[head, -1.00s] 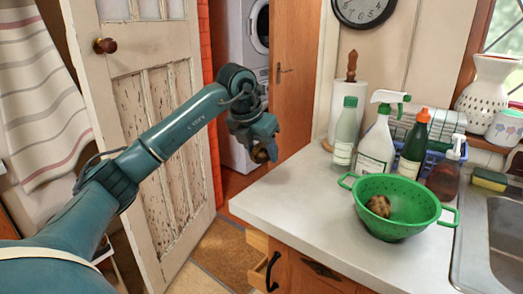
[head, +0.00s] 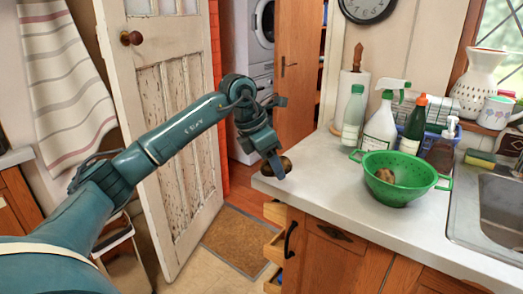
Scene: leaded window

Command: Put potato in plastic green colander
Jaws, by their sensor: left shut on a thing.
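The green plastic colander (head: 405,190) stands upright on the white counter, left of the sink. A brown potato (head: 386,176) lies inside it. My left gripper (head: 278,163) points down at the counter's left corner, well to the left of the colander. It is shut on another brown, round thing that looks like a potato (head: 286,165). The fingers partly hide this potato, and I cannot tell how high above the counter edge it is. My right gripper is not in view.
Behind the colander stand a pale green bottle (head: 353,112), a white spray bottle (head: 380,130) and a dark green bottle (head: 413,130). The sink (head: 500,212) is at right. The counter (head: 320,172) is clear left of the colander. Drawers (head: 276,245) stick out below.

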